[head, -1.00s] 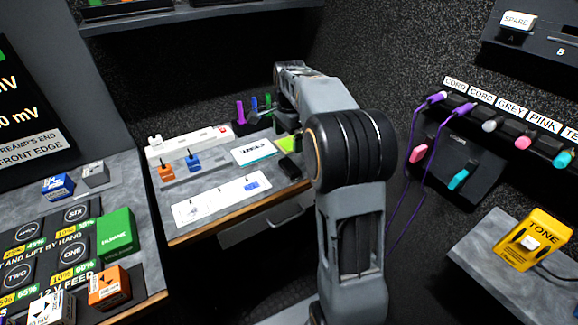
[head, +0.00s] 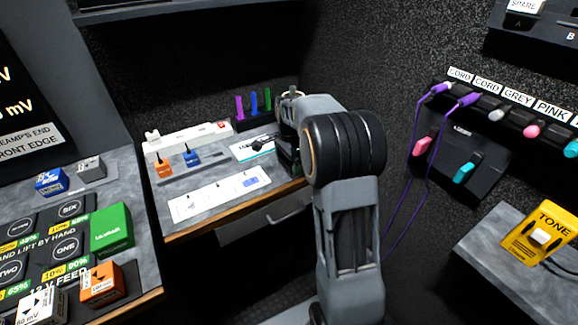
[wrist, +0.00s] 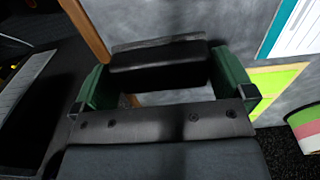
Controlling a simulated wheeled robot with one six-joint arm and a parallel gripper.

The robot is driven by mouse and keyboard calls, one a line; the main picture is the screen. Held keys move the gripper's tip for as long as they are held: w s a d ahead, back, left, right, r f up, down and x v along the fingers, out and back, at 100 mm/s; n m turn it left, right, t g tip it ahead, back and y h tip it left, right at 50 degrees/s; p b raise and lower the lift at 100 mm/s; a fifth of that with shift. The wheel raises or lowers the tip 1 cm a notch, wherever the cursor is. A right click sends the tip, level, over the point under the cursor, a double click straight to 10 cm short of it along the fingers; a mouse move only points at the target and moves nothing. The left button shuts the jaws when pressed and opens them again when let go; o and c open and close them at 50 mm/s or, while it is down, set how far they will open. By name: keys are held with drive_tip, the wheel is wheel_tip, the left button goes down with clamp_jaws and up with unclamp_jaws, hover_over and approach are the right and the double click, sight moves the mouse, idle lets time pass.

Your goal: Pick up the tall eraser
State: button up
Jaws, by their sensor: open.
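In the wrist view, a black block with a grey strip along its far side, seemingly the eraser (wrist: 158,58), lies between the two dark green fingers of my gripper (wrist: 162,84). The jaws are open, one finger at each side of the block. I cannot tell whether either finger touches it. In the head view my arm and wrist cover the right end of the back desk, so the block and fingertips are hidden there.
The back desk's wooden front edge (wrist: 85,30) runs close by the block. A yellow-green card (wrist: 278,88) and a white sheet with a teal border (wrist: 296,30) lie to the right. A power strip (head: 188,141) and upright coloured pens (head: 253,103) stand behind.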

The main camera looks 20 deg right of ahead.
drive_tip(key=shift+f, duration=0.1)
drive_tip(key=c, duration=0.6)
drive_tip(key=shift+r, duration=0.55)
wheel_tip(320, 180, up, 2)
drive_tip(key=shift+r+p, duration=0.1)
drive_tip(key=shift+p, duration=0.3)
drive_tip(key=s+a+r, duration=0.1)
drive_tip(key=s+r, duration=0.2)
drive_tip(key=s, duration=0.1)
drive_tip(key=s+a+r, duration=0.1)
drive_tip(key=s+r, duration=0.2)
drive_tip(key=s, duration=0.2)
drive_tip(key=s+a+r+p, duration=0.1)
drive_tip(key=s+r, duration=0.2)
drive_tip(key=s, duration=0.1)
drive_tip(key=shift+s+a+r, duration=0.3)
drive_tip(key=shift+r, duration=0.05)
